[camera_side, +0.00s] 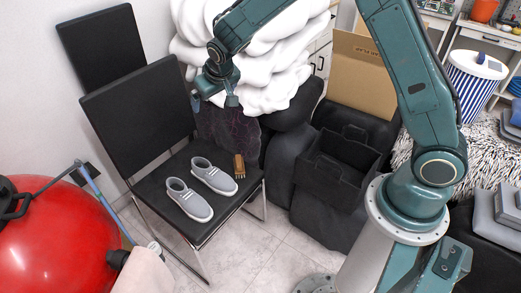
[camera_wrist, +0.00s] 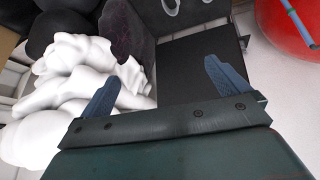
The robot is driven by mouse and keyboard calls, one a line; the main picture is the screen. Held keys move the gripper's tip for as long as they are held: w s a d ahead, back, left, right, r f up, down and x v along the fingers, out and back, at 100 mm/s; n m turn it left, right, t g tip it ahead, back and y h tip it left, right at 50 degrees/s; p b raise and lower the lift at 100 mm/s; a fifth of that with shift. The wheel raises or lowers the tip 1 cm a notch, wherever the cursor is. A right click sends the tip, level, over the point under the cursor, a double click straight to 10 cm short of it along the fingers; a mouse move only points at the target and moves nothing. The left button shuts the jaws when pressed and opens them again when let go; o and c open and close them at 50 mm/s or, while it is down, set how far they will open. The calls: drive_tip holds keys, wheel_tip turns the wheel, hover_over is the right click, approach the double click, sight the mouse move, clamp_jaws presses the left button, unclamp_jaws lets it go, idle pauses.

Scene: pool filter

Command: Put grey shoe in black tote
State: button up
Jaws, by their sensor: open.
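Two grey shoes with white soles lie side by side on the seat of a black chair: one grey shoe (camera_side: 189,200) nearer the front left, the other grey shoe (camera_side: 214,176) behind it to the right. The black tote (camera_side: 338,168) stands open on a dark support to the right of the chair, and no item shows inside it. My gripper (camera_side: 215,103) is open and empty, high above the chair near its backrest. In the wrist view its two blue fingers (camera_wrist: 165,85) are spread apart, with part of the shoes (camera_wrist: 185,10) at the top edge.
A small brown brush (camera_side: 239,166) lies on the seat beside the shoes. White billowy material (camera_side: 270,60) is heaped behind my gripper. A cardboard box (camera_side: 362,72) stands behind the tote. A red tank (camera_side: 55,240) is at the front left.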

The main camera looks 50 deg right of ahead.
drive_tip(key=w+f+h, duration=0.1)
drive_tip(key=w+f, duration=0.2)
drive_tip(key=f, duration=0.5)
drive_tip(key=w+f, duration=0.2)
drive_tip(key=f, duration=0.7)
approach(213, 173)
drive_tip(key=shift+n+t+h, duration=0.3)
drive_tip(key=shift+h, duration=0.1)
drive_tip(key=v, duration=0.4)
drive_tip(key=shift+s+a+f, duration=0.15)
drive_tip(key=shift+s+a, duration=0.2)
drive_tip(key=shift+d+f, duration=0.1)
drive_tip(key=shift+x, duration=4.2)
drive_tip(key=shift+w+f, duration=0.1)
drive_tip(key=shift+x, duration=2.45)
drive_tip(key=c, duration=1.2)
